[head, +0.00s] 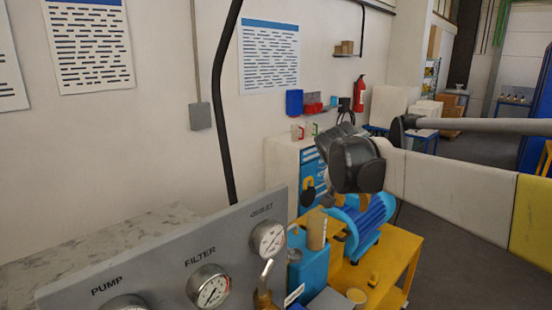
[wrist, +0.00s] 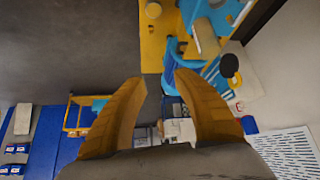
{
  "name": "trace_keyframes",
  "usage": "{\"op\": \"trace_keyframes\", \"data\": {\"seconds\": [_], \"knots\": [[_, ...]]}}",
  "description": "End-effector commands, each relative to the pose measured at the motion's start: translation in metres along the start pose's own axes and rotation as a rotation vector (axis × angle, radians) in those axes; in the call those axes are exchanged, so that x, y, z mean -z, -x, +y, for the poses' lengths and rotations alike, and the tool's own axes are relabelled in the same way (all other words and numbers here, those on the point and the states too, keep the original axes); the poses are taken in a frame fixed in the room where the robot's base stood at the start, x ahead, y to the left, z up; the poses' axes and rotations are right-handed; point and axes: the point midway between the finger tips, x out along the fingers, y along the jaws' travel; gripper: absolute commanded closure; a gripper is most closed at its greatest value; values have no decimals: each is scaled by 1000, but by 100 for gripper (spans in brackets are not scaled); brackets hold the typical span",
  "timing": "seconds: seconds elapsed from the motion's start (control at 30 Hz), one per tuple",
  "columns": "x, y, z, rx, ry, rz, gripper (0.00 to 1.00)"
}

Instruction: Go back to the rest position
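My gripper (wrist: 161,82) shows in the wrist view as two orange-tan fingers. They stand well apart, with nothing held between them. In the head view my arm reaches in from the right edge, and its dark wrist end is near the middle of the picture. The wrist end appears in front of and above a blue pump (head: 368,225) on a yellow stand (head: 405,262).
A grey gauge panel (head: 150,268) with several dials stands at the front left. A black hose (head: 222,110) runs down the wall. A white cabinet (head: 283,165) with a blue front is behind my wrist. A red fire extinguisher (head: 359,95) hangs on the wall. Grey floor (head: 450,240) is open at right.

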Motion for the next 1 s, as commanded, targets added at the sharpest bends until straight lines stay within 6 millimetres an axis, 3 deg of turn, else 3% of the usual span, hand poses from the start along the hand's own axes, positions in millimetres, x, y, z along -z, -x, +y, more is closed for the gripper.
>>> {"op": "trace_keyframes", "data": {"seconds": [0.03,0.1,0.3,0.5,0.6,0.77,1.0], "knots": [[-26,4,18,20,28,-13,64],[-60,12,40,57,78,-30,64],[-170,23,93,170,217,-54,64],[-276,13,128,271,334,-44,64],[-311,7,137,305,373,-34,64],[-337,2,142,330,404,-24,64],[-338,2,142,333,408,-22,64]]}}
